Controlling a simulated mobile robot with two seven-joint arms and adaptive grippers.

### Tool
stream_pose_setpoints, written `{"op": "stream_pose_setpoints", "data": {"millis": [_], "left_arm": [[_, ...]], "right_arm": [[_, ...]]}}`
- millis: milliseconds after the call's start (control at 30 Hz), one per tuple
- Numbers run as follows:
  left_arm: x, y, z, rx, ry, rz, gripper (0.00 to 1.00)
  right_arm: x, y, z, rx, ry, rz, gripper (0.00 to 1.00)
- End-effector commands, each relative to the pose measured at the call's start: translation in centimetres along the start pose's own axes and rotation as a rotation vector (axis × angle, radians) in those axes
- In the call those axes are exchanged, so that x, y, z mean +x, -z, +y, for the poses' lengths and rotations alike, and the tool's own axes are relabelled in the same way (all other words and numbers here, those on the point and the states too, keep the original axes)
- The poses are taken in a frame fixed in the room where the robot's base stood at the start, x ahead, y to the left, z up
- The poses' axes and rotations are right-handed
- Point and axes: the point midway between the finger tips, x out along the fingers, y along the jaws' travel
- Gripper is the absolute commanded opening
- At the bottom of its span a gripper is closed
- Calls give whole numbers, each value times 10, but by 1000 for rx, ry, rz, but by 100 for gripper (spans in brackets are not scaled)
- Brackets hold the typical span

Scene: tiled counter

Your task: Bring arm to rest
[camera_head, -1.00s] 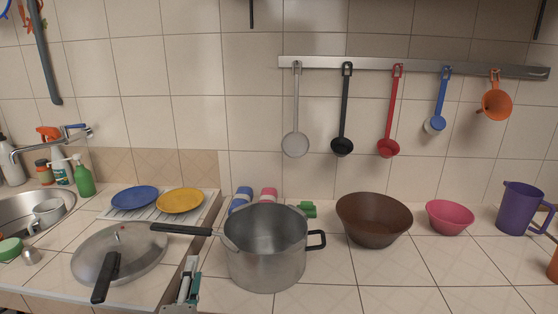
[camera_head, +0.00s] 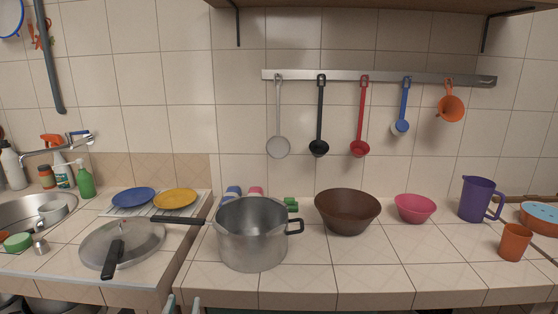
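Only the tips of my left gripper (camera_head: 183,302) show, at the bottom edge below the front of the counter (camera_head: 330,299). The two tips stand apart with nothing seen between them; the rest of the hand is cut off by the frame. My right gripper is not in view. A steel pot (camera_head: 252,244) with black handles stands open on the counter just above and right of the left gripper, apart from it. A glass lid (camera_head: 140,240) with a black handle lies on the counter to the left.
A brown bowl (camera_head: 347,213), pink bowl (camera_head: 415,209), purple pitcher (camera_head: 477,199) and orange cup (camera_head: 514,243) stand to the right. Blue (camera_head: 133,197) and yellow (camera_head: 175,199) plates sit left, beside the sink (camera_head: 22,209). Utensils hang from a wall rail (camera_head: 380,77). The counter's front right is clear.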

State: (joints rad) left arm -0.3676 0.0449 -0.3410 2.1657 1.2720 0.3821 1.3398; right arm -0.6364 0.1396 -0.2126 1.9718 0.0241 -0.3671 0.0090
Motion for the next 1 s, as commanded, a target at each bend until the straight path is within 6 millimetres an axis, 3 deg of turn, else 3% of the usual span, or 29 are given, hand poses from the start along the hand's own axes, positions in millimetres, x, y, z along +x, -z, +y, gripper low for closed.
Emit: {"op": "stream_pose_setpoints", "data": {"millis": [33, 167, 300, 400, 500, 600, 767, 800, 1000], "left_arm": [[-11, 14, -12, 247, 58, 0, 26], [-42, 56, -43, 913, 237, -33, 26], [-89, 123, -67, 1610, 485, -114, 26], [-130, 176, -71, 2063, 692, -216, 26], [-167, 220, -64, 2411, 888, -341, 26], [-195, 251, -52, 2649, 1048, -462, 26], [-218, 274, -38, 2831, 1189, -586, 26], [-220, 277, -37, -2835, -1197, 596, 26], [-221, 277, -36, -2831, -1196, 597, 26]], "right_arm": [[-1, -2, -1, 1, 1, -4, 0], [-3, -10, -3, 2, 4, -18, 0], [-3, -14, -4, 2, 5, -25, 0], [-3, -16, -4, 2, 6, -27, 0], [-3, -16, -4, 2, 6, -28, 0], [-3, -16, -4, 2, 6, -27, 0], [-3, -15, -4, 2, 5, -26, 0], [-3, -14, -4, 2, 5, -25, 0], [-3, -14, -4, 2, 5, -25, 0]]}}
